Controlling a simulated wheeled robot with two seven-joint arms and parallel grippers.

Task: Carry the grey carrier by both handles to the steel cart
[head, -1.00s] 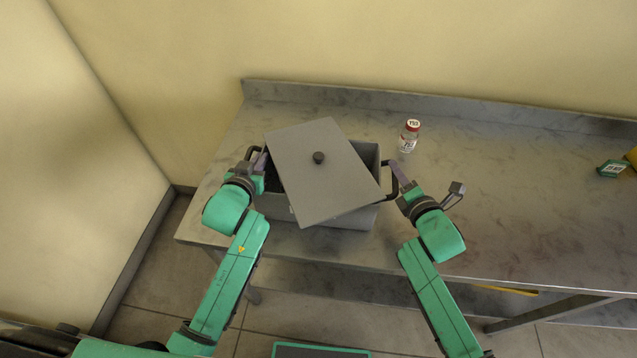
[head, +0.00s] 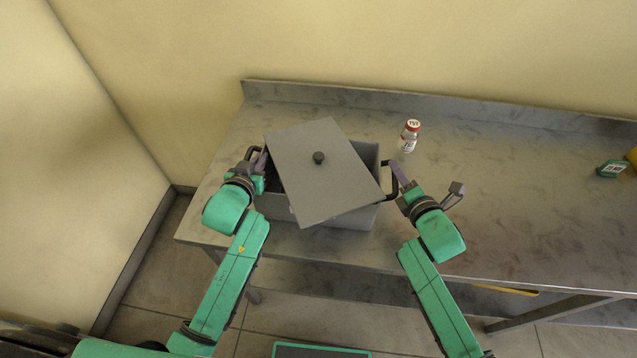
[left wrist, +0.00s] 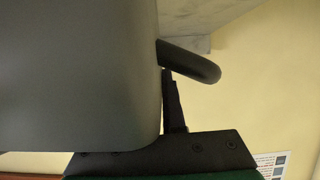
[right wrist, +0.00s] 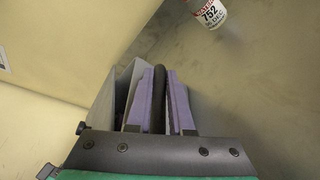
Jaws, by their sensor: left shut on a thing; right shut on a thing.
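The grey carrier (head: 350,218) stands on the steel bench, with its flat grey lid (head: 310,185) lying askew across the top, black knob up. My left gripper (head: 259,163) is shut on the carrier's dark left handle (head: 251,152). The left wrist view shows this handle (left wrist: 195,63) beside the grey carrier wall (left wrist: 75,75), with one dark finger below it. My right gripper (head: 395,178) is shut on the right handle (head: 388,196). In the right wrist view its purple fingers lie either side of the black handle (right wrist: 158,85). I cannot make out a separate cart.
A small green box (head: 612,168) and a yellow item (head: 632,157) are at the far right. The wall rises behind the bench. The bench between bottle and box is clear.

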